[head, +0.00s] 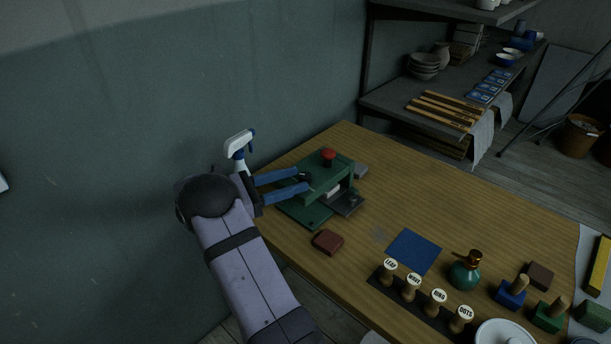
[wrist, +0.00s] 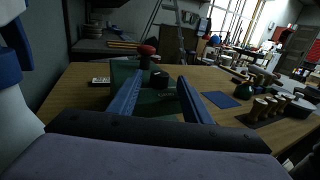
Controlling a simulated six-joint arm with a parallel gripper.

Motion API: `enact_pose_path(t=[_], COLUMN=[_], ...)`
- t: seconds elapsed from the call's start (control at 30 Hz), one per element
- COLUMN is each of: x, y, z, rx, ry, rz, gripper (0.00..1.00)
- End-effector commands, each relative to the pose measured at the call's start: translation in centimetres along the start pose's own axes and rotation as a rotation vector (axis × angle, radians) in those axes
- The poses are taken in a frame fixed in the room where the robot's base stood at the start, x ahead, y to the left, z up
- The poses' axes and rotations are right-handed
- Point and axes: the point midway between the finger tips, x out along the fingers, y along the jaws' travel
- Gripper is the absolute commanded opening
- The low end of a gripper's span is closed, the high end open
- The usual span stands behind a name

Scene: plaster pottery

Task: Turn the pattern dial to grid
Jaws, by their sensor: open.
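The green machine (head: 330,174) stands on the left part of the table, with a red knob (head: 328,154) on top. A small black dial (head: 306,175) is on its side facing my gripper; it also shows in the wrist view (wrist: 159,79). Its markings and pointer cannot be read. My gripper (head: 304,180) is open, its two blue fingers pointing at the machine. In the wrist view the dial appears between the fingertips (wrist: 160,78). The fingers seem apart from it, one on each side; I cannot tell whether they reach around it.
A white-and-blue spray bottle (head: 240,145) stands behind my wrist, close to the wall. A dark red block (head: 328,241) lies in front of the machine.

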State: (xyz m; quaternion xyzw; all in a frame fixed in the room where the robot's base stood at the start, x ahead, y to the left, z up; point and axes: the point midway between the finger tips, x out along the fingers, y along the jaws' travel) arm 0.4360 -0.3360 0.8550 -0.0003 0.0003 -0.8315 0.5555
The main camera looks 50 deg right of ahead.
Motion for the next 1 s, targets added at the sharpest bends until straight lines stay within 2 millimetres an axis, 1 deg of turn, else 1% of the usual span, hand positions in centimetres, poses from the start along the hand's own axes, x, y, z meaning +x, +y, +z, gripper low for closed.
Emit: enact_pose_path(t=[0.03, 0.1, 0.3, 0.43, 0.7, 0.73, 0.77, 0.8, 0.87, 0.9, 1.0], x=[0.8, 1.7, 3.6, 4.2, 4.2, 4.2, 4.2, 4.2, 4.2, 4.2, 4.2], y=[-0.1, -0.1, -0.1, 0.0, 0.0, 0.0, 0.0, 0.0, 0.0, 0.0, 0.0], z=[0.1, 0.1, 0.1, 0.0, 0.0, 0.0, 0.0, 0.0, 0.0, 0.0, 0.0], rx=[0.0, 0.0, 0.0, 0.0, 0.001, 0.001, 0.001, 0.001, 0.001, 0.001, 0.001], ry=[-0.001, 0.0, 0.0, 0.001, 0.0, 0.0, 0.0, 0.0, 0.0, 0.0, 0.0], rz=[-0.003, -0.003, -0.002, 0.0, 0.001, 0.001, 0.001, 0.001, 0.0, 0.0, 0.001], gripper=[0.44, 0.44, 0.44, 0.44, 0.44, 0.4, 0.32, 0.23, 0.09, 0.03, 0.03])
